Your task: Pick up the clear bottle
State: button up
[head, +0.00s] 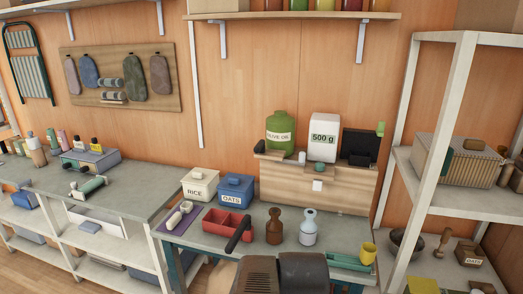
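A pale bluish-white bottle (308,230) stands upright on the grey table at the centre right. It is the lightest bottle there and best fits the clear bottle, though it looks nearly opaque at this size. A brown bottle (274,228) stands upright just to its left, with a small gap between them. Dark links of my arm show at the bottom edge, in front of the table. I cannot make out my gripper's fingers in this view. Nothing visibly touches the pale bottle.
A red divided tray (227,223) and a dark slanted rod (238,233) lie left of the bottles. A green tray (349,262) and yellow cup (368,253) stand to the right. A wooden riser (318,190) is behind. White shelving (398,164) rises at right.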

aim_at(308, 228)
jog(key=i+j+z, duration=0.3)
jog(key=i, duration=0.15)
jog(key=i+j+z, duration=0.3)
jog(key=i+j, duration=0.1)
jog(key=i, duration=0.05)
